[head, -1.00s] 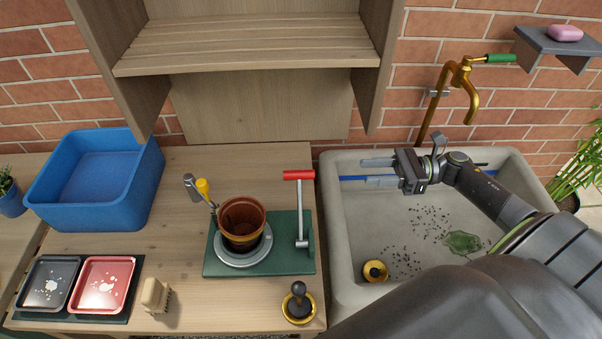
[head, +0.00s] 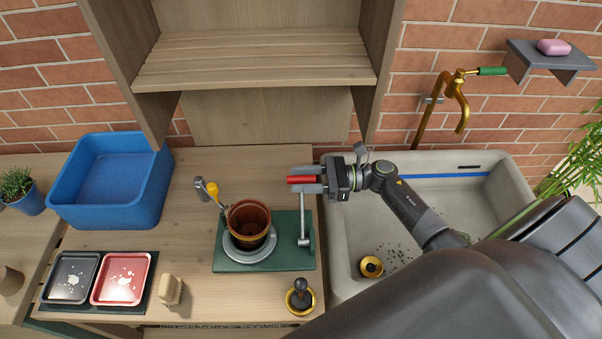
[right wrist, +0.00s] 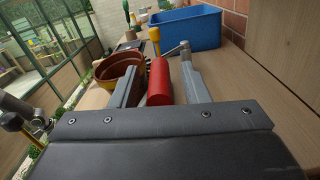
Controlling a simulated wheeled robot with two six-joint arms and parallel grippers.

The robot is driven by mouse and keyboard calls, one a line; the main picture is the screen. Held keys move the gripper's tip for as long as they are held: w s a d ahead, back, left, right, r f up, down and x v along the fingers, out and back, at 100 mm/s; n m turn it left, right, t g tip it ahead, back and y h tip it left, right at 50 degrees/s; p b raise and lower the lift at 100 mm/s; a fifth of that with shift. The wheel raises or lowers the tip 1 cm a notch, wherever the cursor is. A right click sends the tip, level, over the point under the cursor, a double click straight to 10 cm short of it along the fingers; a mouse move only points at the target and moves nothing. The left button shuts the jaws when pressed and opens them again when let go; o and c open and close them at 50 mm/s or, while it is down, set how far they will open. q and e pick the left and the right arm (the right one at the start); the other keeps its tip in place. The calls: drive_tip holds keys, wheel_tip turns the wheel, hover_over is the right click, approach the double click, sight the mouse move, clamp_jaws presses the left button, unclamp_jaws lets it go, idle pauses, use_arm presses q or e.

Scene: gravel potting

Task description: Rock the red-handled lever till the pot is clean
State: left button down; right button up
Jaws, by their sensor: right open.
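The lever's red handle (head: 302,180) tops a grey arm (head: 303,228) on the right side of a green base (head: 226,262). My right gripper (head: 306,179) is open, with its fingers on either side of the red handle. In the right wrist view the handle (right wrist: 159,84) lies between the two fingers, with a gap showing on its right. The terracotta pot (head: 249,222) stands upright on a round grey plate (head: 270,248) on the base. Its inside looks dark; I cannot tell how clean it is. My left gripper is out of view.
A yellow-knobbed lever (head: 212,190) stands beside the pot. A blue bin (head: 110,205), black tray (head: 66,290), red tray (head: 108,292), brush (head: 170,289) and black-knobbed brass piece (head: 300,298) surround the base. The sink (head: 480,178) with dark specks lies right.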

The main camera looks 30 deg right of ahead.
drive_tip(key=shift+w+a, duration=0.15)
drive_tip(key=shift+a, duration=0.15)
clamp_jaws()
idle(0.3)
